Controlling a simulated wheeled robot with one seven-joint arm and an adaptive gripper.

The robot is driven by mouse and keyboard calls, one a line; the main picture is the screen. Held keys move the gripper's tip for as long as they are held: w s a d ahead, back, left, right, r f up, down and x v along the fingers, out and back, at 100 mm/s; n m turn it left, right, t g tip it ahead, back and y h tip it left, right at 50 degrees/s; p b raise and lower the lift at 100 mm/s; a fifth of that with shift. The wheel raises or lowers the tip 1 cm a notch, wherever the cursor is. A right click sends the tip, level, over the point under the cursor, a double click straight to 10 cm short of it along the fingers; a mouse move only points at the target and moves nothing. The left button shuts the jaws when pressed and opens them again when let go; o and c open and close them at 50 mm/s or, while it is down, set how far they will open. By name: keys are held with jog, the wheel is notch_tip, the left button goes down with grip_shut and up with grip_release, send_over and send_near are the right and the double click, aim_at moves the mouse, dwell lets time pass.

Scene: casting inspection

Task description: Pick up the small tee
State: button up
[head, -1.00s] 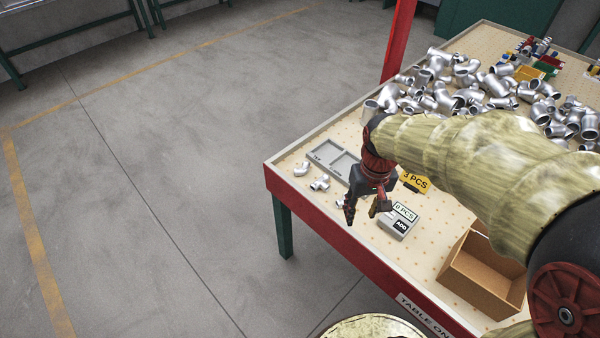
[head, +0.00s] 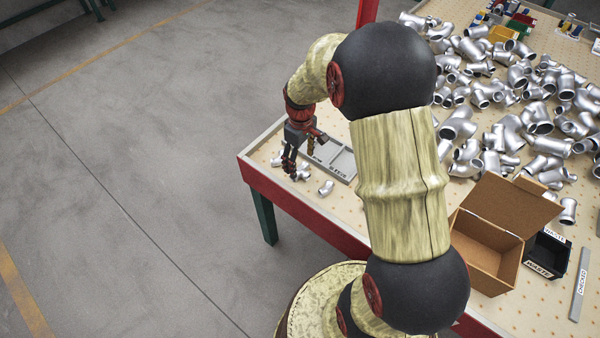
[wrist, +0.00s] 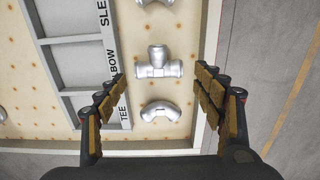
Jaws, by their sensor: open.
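The small tee (wrist: 159,64) is a silver pipe fitting lying on the pegboard table top, its side branch toward the top of the wrist view. In the head view the tee (head: 303,174) shows partly beside my fingers. My gripper (wrist: 160,84) is open and empty above the table, with one finger to each side of the tee in the wrist view. It also shows in the head view (head: 290,166), pointing down. A silver elbow (wrist: 161,111) lies just below the tee in the wrist view, between the fingertips. Another fitting (wrist: 155,2) is cut off at the top.
A grey tray (wrist: 82,63) labelled "ELBOW" and "TEE" lies left of the tee. The table's red edge (head: 300,212) is close on the other side. A cardboard box (head: 487,252), a black waste bin (head: 546,254) and a large pile of silver fittings (head: 520,110) are farther right.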

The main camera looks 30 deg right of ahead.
aim_at(301, 169)
notch_tip(301, 169, down, 5)
jog(key=shift+d+f+b, duration=0.1)
jog(key=shift+b, duration=1.05)
jog(key=c, duration=1.1)
jog(key=shift+r, duration=0.2)
jog(key=shift+c, duration=0.5)
